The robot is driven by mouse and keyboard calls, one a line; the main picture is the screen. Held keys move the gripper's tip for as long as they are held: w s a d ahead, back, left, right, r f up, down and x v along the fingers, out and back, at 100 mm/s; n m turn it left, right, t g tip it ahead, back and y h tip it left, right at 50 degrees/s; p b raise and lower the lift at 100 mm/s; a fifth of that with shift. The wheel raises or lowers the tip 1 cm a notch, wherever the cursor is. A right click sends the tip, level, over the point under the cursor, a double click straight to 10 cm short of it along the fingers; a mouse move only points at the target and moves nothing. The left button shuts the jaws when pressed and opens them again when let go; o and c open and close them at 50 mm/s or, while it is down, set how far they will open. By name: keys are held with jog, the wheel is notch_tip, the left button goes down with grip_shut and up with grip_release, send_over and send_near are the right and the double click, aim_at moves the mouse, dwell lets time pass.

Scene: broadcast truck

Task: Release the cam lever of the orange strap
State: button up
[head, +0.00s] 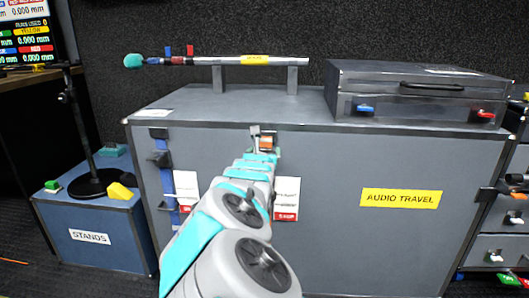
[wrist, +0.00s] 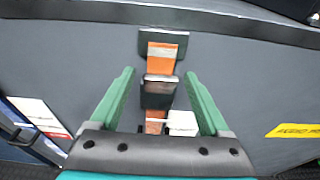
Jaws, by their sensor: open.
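The orange strap (wrist: 161,57) runs down the front of the grey case from a metal bracket (wrist: 163,37) near the top edge. A dark buckle with the cam lever (wrist: 158,93) sits on the strap in the wrist view; its exact lever position is hard to tell. In the head view only a small orange piece of the strap (head: 266,143) shows past my arm. My gripper (wrist: 159,74) is open, with one green finger on each side of the strap and buckle. Nothing is between the fingers except the strap and buckle beyond them.
The grey case (head: 330,205) has a yellow AUDIO TRAVEL label (head: 401,198) and a blue strap (head: 166,183) at left. White-and-red tags (head: 286,199) hang beside my arm. A smaller case (head: 410,90) and a boom pole (head: 215,61) are on top. A STANDS box (head: 97,237) stands left.

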jog(key=s+r, duration=0.1)
jog(key=s, duration=0.6)
jog(key=shift+a+r+b, duration=0.15)
jog(key=shift+r+b, duration=0.05)
jog(key=shift+b, duration=0.1)
jog(key=shift+w, duration=0.1)
